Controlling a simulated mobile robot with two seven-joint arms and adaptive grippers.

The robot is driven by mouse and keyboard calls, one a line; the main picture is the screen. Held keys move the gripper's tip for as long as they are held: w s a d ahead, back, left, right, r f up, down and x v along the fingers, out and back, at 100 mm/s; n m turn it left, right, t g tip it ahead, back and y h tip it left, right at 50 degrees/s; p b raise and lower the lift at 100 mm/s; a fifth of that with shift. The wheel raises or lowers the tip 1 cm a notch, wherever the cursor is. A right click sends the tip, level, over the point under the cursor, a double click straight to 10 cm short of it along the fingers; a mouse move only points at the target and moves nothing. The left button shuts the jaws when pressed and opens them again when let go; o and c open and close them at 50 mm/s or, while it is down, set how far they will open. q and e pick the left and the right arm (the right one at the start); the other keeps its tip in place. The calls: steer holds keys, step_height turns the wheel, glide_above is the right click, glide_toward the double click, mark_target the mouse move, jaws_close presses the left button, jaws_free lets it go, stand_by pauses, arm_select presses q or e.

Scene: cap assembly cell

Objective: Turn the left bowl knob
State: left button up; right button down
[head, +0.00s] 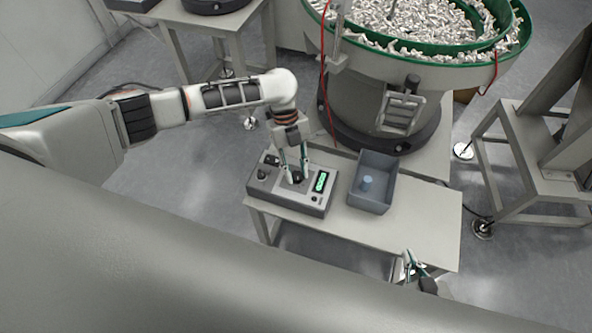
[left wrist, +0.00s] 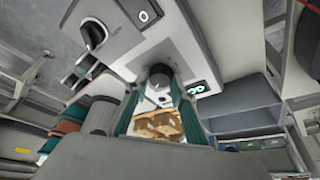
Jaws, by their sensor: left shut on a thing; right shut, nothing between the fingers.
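A grey control box (head: 311,206) with a green display (head: 321,181) sits at the left end of the small table. My left gripper (head: 297,178) comes down from above and is shut on a dark round knob (head: 297,177) next to the display. In the left wrist view the knob (left wrist: 160,77) shows between the two green fingers. Another dark knob (head: 262,174) on the left of the box is untouched; it also shows in the left wrist view (left wrist: 95,34). My right gripper (head: 411,260) is shut and empty near the table's front right edge.
The green-rimmed bowl feeder (head: 352,45), full of small pale parts, rises behind. The table's right end (head: 428,218) is clear.

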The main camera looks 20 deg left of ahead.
stand_by(0.5)
arm_select(q)
steer(key=o, duration=1.1)
steer(key=v, duration=1.2)
steer(key=shift+d, duration=0.1)
